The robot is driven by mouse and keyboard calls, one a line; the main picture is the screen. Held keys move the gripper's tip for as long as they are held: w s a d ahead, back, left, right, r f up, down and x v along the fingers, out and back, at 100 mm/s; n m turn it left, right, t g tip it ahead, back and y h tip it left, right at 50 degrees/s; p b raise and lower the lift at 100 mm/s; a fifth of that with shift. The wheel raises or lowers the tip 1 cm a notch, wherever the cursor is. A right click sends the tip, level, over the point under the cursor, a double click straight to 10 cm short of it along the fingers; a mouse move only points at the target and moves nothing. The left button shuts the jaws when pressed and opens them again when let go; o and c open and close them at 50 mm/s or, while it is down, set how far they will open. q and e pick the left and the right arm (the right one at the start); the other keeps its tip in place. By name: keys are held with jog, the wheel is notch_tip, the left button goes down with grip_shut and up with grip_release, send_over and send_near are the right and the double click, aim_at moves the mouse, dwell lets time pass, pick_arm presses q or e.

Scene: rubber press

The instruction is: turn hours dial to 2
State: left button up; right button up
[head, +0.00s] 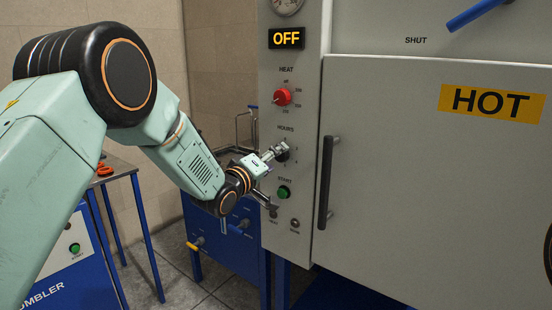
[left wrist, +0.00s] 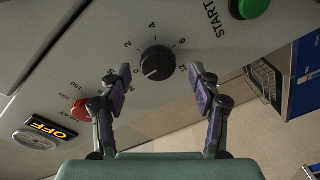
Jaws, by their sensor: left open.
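The black hours dial (left wrist: 158,62) shows in the left wrist view, with 0, 2, 4, 6 and 12 printed around it. Its pale pointer mark is at the lower left of the knob, toward 0. My left gripper (left wrist: 162,76) is open, one finger on each side of the dial with gaps between. In the head view my left gripper (head: 272,154) is at the control panel, just under the HOURS label, and it partly hides the dial. Whether the fingers touch the panel cannot be told. My right gripper is in neither view.
The red heat knob (head: 282,97) sits above the dial, and the green start button (head: 284,192) below it. A display (head: 286,38) reads OFF. The door handle (head: 325,182) stands out just right of the panel. A blue-legged table (head: 115,170) is at left.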

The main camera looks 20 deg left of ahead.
pick_arm(q)
jog(key=shift+w+d+r, duration=0.1)
jog(key=shift+w+d, duration=0.4)
jog(key=shift+w, duration=0.3)
jog(key=shift+a, duration=0.25)
jog(key=shift+w, duration=0.1)
jog(key=shift+c, duration=0.3)
jog(key=shift+d, duration=0.2)
jog(key=c, duration=0.3)
jog(key=shift+a, duration=0.15)
jog(key=c, duration=0.5)
jog(key=shift+c, duration=1.4)
